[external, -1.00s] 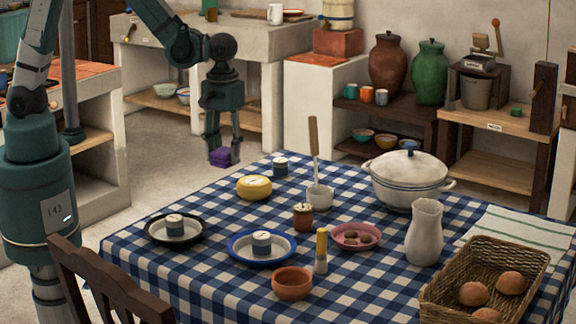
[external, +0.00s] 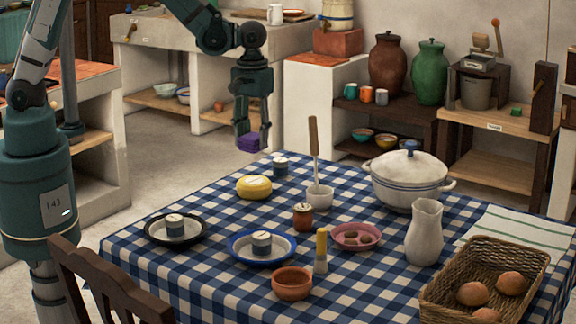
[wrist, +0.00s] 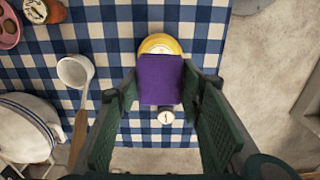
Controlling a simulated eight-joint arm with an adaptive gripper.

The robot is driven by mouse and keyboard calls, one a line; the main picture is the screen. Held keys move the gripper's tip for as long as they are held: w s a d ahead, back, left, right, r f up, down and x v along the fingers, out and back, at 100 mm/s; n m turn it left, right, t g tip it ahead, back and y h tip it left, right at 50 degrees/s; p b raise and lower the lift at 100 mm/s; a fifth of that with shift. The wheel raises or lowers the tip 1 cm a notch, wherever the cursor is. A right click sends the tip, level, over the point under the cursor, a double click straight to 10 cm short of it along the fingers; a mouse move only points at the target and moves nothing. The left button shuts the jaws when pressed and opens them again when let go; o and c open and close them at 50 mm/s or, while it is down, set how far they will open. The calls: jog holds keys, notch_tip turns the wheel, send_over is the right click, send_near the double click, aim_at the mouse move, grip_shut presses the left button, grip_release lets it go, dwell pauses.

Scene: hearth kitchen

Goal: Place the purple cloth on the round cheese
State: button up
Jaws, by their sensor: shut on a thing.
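The purple cloth (external: 249,143) is a small folded square. My gripper (external: 249,134) is shut on it and holds it in the air above the far left edge of the table. In the wrist view the cloth (wrist: 160,79) sits between the fingertips (wrist: 160,90) and covers part of the round cheese (wrist: 160,44). The round cheese is a yellow wheel with a pale label; in the external view it (external: 254,187) lies on the checked tablecloth, below the cloth and apart from it.
A small labelled tin (external: 280,166) stands close behind the cheese. Plates with tins, a red jar (external: 303,217) and a lidded tureen (external: 408,180) stand around the table.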

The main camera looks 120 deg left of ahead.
send_over(254, 181)
jog(key=shift+s+a+f+b, duration=0.1)
jog(key=shift+f+b, duration=0.2)
jog(key=shift+f, duration=2.6)
jog(key=shift+f, duration=1.85)
jog(key=shift+f+b, duration=0.15)
jog(key=shift+b, duration=0.3)
jog(key=o, duration=0.8)
jog(key=shift+r, duration=0.2)
jog(key=shift+r+p, duration=0.9)
jog(key=shift+r, duration=5.05)
